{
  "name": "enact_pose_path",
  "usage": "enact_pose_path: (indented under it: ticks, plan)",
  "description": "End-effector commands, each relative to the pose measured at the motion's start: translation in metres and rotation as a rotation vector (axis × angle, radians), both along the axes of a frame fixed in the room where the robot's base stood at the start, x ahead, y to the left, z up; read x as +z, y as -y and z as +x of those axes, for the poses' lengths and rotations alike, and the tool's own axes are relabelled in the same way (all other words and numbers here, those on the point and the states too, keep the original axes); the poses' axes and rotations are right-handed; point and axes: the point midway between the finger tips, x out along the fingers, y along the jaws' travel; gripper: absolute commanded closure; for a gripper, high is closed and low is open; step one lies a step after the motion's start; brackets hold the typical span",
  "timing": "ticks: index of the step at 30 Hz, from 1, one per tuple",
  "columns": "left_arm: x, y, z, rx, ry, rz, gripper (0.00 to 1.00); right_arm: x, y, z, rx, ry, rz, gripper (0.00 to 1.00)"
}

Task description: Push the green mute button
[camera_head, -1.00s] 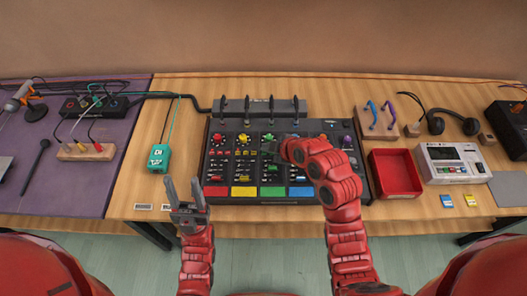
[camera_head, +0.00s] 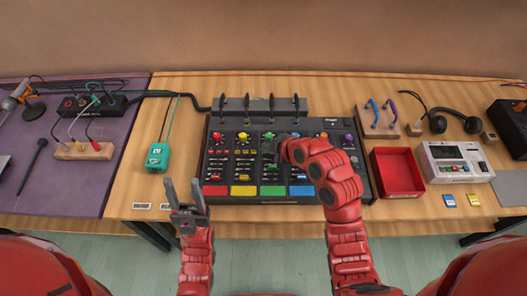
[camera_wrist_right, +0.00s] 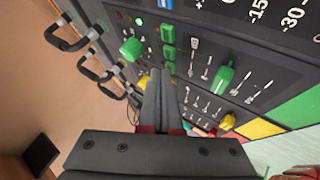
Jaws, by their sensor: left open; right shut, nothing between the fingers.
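The mixer (camera_head: 216,150) lies mid-table, with coloured columns of knobs, small buttons, faders and pads. In the right wrist view, its green column has a round knob (camera_wrist_right: 131,48), several small rectangular green buttons (camera_wrist_right: 168,52) and a fader cap (camera_wrist_right: 223,77); I cannot read which button is mute. My right gripper (camera_head: 272,151) is shut and empty over the green column. Its closed tips (camera_wrist_right: 155,73) show close to the green buttons; contact cannot be told. My left gripper (camera_head: 184,192) is open and empty at the table's front edge, left of the mixer.
A teal DI box (camera_head: 158,157) stands left of the mixer. A red tray (camera_head: 397,178) and a white device (camera_head: 447,160) stand to its right. A row of black levers or handles (camera_head: 259,104) runs along the mixer's back. Bare table lies between DI box and mixer.

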Motion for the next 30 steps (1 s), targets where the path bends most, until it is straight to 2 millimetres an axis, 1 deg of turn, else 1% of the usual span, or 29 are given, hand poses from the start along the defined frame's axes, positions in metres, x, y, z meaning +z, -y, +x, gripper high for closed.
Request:
enact_pose_path:
  ticks: [19, 25, 30]
  plan:
    - [-0.0048, 0.0000, 0.0000, 0.000, 0.000, 0.000, 0.50, -0.0032, 0.0000, 0.0001, 0.000, 0.000, 0.000, 1.00]
    - [-0.0045, 0.0000, 0.0001, 0.000, 0.000, 0.000, 0.50, -0.0012, 0.0000, 0.0001, 0.001, 0.000, -0.001, 1.00]
    - [-0.0063, 0.0000, 0.0000, 0.000, 0.000, 0.000, 0.50, 0.0062, 0.0001, 0.0004, 0.000, 0.001, 0.000, 1.00]
